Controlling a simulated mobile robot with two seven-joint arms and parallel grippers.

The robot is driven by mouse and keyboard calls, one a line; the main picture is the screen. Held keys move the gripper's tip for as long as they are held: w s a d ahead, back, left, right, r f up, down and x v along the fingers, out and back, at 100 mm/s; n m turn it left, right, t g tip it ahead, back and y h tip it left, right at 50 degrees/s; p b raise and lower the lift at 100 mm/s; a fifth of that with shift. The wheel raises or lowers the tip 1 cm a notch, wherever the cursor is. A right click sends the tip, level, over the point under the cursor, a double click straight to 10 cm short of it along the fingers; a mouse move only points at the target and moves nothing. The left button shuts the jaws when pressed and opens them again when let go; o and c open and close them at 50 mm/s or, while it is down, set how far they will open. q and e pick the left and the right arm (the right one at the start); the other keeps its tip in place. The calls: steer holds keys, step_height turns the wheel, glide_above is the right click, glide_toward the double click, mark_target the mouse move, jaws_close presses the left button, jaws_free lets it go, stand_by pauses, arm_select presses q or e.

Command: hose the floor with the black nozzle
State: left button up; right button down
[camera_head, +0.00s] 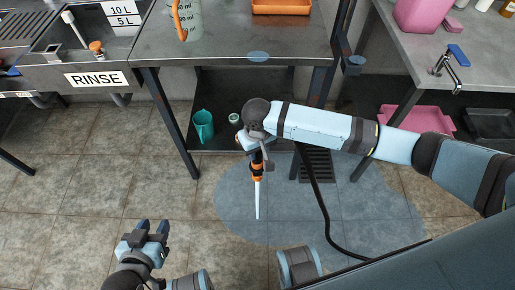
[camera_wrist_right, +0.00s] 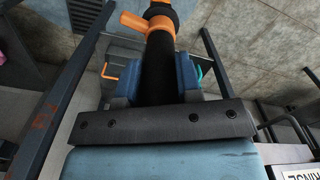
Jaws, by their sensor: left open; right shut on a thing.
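The black nozzle (camera_head: 257,160) with orange bands hangs from my right gripper (camera_head: 256,146), which is shut on it. A thin white streak runs down from its lower end; I cannot tell if it is a tip or water. In the right wrist view the black grip (camera_wrist_right: 157,72) sits between the blue fingers, with an orange part (camera_wrist_right: 150,22) beyond. A black hose (camera_head: 318,200) trails down to the right. The tiled floor (camera_head: 80,180) has a darker bluish patch (camera_head: 300,215) below the nozzle. My left gripper (camera_head: 147,228) is open and empty at lower left.
A floor drain grate (camera_head: 316,166) lies right of the nozzle. A teal jug (camera_head: 203,126) stands on the low shelf under the steel table (camera_head: 225,45). Table legs (camera_head: 170,125) border the space. A rinse sink (camera_head: 70,60) is at upper left. Floor at left is clear.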

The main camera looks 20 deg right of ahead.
steer(key=shift+w+a+p, duration=0.15)
steer(key=shift+a+p, duration=0.1)
steer(key=shift+a, duration=0.25)
steer(key=shift+w+a+p, duration=0.15)
steer(key=shift+a+p, duration=0.1)
steer(key=shift+a, duration=0.25)
stand_by(1.1)
steer(key=s+p, duration=0.2)
steer(key=s+a+p, duration=0.1)
steer(key=s+p, duration=0.1)
steer(key=shift+s+a, duration=0.1)
stand_by(0.6)
steer(key=shift+p, duration=0.35)
stand_by(0.9)
steer(key=shift+s+d+p, duration=0.15)
steer(key=shift+d+p, duration=0.3)
steer(key=shift+d, duration=0.05)
steer(key=shift+s+d+p, duration=0.15)
steer(key=shift+d+p, duration=0.25)
steer(key=shift+d, duration=0.1)
stand_by(0.8)
